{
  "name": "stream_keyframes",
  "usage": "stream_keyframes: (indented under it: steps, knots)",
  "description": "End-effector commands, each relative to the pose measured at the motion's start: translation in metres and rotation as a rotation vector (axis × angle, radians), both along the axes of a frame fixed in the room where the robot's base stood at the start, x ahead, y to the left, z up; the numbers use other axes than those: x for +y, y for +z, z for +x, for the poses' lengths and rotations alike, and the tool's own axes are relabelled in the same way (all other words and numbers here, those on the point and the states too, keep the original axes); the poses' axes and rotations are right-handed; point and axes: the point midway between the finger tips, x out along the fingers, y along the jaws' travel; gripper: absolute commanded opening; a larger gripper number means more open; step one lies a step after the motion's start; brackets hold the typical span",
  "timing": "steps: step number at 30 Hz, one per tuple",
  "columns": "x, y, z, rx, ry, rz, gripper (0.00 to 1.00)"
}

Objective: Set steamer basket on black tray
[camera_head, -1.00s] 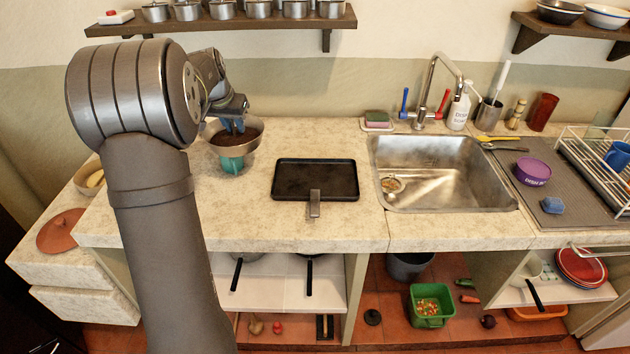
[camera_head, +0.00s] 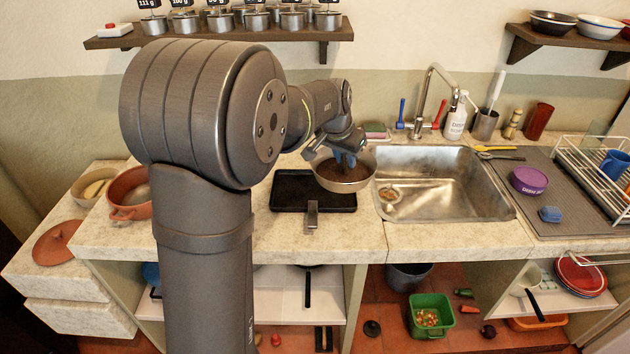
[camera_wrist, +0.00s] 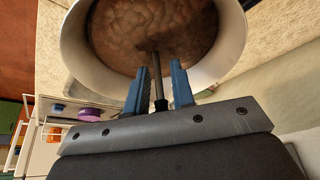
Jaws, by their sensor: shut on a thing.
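The steamer basket (camera_head: 343,185) is a round, shallow metal bowl with a brown textured inside and a thin upright post at its centre. In the wrist view the basket (camera_wrist: 225,45) fills the top. My gripper (camera_head: 347,158) has its blue fingers shut on the post, which shows between them in the wrist view (camera_wrist: 158,85). The black tray (camera_head: 290,197) lies on the counter with its short handle toward the front. The basket overlaps the tray's right part in the head view and appears held up; its height above the tray is hard to tell.
The sink (camera_head: 445,185) is just right of the basket, with a tap (camera_head: 425,100) behind it. A terracotta pot (camera_head: 128,205) stands on the counter at left. A wall shelf (camera_head: 230,33) with several metal pots hangs above. My arm hides the counter left of the tray.

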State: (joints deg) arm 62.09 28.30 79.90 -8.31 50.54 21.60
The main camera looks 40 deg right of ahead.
Motion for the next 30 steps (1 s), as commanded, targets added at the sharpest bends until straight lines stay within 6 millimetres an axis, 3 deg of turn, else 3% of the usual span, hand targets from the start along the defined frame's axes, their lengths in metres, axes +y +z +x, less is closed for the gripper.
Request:
stream_keyframes:
  steps: [6,12,19,26,30]
  knots:
    - [0.004,-0.032,0.054,0.003,0.006,0.002,0.00]
    - [0.006,-0.051,0.087,0.000,0.004,-0.001,0.00]
    - [0.007,-0.063,0.094,0.002,0.001,0.001,0.00]
    - [0.007,-0.095,0.094,0.001,0.002,0.002,0.00]
    - [0.006,-0.096,0.094,-0.001,0.001,-0.001,0.00]
